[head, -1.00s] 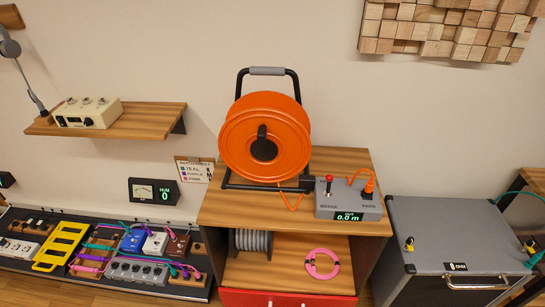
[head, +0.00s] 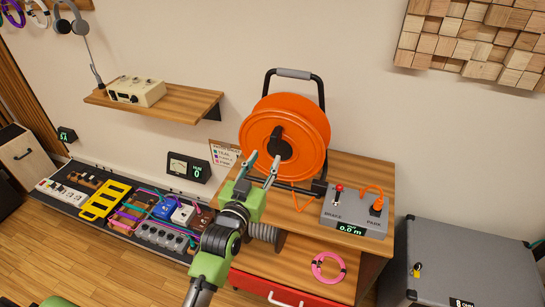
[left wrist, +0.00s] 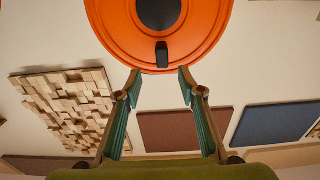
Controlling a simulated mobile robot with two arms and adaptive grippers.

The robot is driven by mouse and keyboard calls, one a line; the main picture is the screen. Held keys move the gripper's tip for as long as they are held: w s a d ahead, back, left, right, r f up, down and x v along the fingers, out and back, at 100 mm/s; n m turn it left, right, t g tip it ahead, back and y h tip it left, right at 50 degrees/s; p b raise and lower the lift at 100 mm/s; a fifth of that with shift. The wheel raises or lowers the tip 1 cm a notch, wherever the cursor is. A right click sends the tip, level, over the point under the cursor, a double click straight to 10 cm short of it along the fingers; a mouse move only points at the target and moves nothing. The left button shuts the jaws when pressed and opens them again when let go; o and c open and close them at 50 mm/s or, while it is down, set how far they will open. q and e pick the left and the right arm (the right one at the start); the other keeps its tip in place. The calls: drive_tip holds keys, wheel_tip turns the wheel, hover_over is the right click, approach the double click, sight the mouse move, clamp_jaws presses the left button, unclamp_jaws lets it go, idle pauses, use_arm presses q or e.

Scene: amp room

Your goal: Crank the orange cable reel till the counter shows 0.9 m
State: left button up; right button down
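The orange cable reel (head: 305,120) stands upright in a black frame on the wooden cabinet top. Its black crank (head: 280,146) is at the reel's front face; in the left wrist view the crank knob (left wrist: 162,54) shows below the dark hub. My left gripper (head: 264,166) is open and empty just in front of the crank; in the left wrist view the knob lies beyond and between the fingertips (left wrist: 160,77), apart from them. The counter (head: 350,228) on the grey box reads 0.0 m.
The grey box (head: 330,215) carries a red BRAKE lever (head: 339,188) and an orange plug (head: 377,205) at PARK. A pink cable ring (head: 328,268) lies on the lower shelf. A wall shelf (head: 190,112) and a pedalboard (head: 70,205) are left; a grey cabinet (head: 470,255) is right.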

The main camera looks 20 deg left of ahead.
sight(273, 142)
use_arm(q)
drive_tip(key=w+b, duration=0.4)
drive_tip(key=w, duration=0.6)
drive_tip(key=shift+w+b, duration=0.15)
drive_tip(key=shift+b, duration=0.2)
drive_tip(key=shift+w, duration=0.6)
clamp_jaws()
